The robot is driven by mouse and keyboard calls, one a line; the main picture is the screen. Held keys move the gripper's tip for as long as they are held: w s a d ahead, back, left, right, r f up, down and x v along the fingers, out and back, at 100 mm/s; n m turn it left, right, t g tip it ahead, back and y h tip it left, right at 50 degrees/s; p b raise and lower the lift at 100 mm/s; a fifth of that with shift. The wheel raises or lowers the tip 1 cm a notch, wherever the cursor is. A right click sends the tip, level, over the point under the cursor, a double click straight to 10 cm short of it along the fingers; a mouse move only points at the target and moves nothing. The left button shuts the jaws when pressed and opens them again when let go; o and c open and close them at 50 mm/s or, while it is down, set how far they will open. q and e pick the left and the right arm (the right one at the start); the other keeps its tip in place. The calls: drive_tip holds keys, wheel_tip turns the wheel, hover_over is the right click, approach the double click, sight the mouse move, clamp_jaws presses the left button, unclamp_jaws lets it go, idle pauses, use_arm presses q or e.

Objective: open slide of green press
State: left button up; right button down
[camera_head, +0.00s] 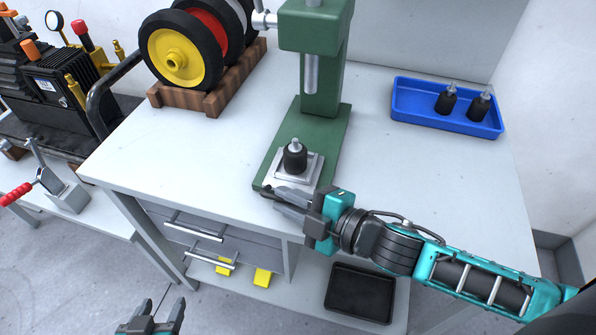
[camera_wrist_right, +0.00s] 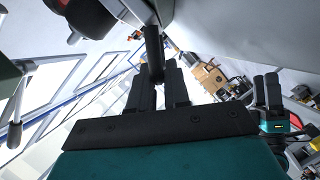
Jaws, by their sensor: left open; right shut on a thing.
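The green press (camera_head: 325,110) stands upright on the white table. Its slide (camera_head: 312,172), a silver plate, lies on the press's base at the front and bears a black cylindrical part (camera_head: 295,158) with a metal tip. My right gripper (camera_head: 278,196) is at the front edge of the base, just before the slide. In the right wrist view its fingers are shut on a dark rod-like handle (camera_wrist_right: 154,48); the head view hides most of that handle. My left gripper (camera_head: 155,312) is open and empty, low at the bottom left, away from the press.
A blue tray (camera_head: 420,117) with two black parts is at the right back. Wheels (camera_head: 180,55) stand in a wooden rack (camera_head: 215,98) at the left back. Drawers (camera_head: 205,235) and a black tray (camera_head: 360,292) are below.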

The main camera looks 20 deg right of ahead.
drive_tip(key=shift+s+a, duration=0.3)
drive_tip(key=shift+s, duration=0.15)
drive_tip(key=c, duration=1.2)
unclamp_jaws()
drive_tip(key=shift+o, duration=0.2)
drive_tip(key=v, duration=1.3)
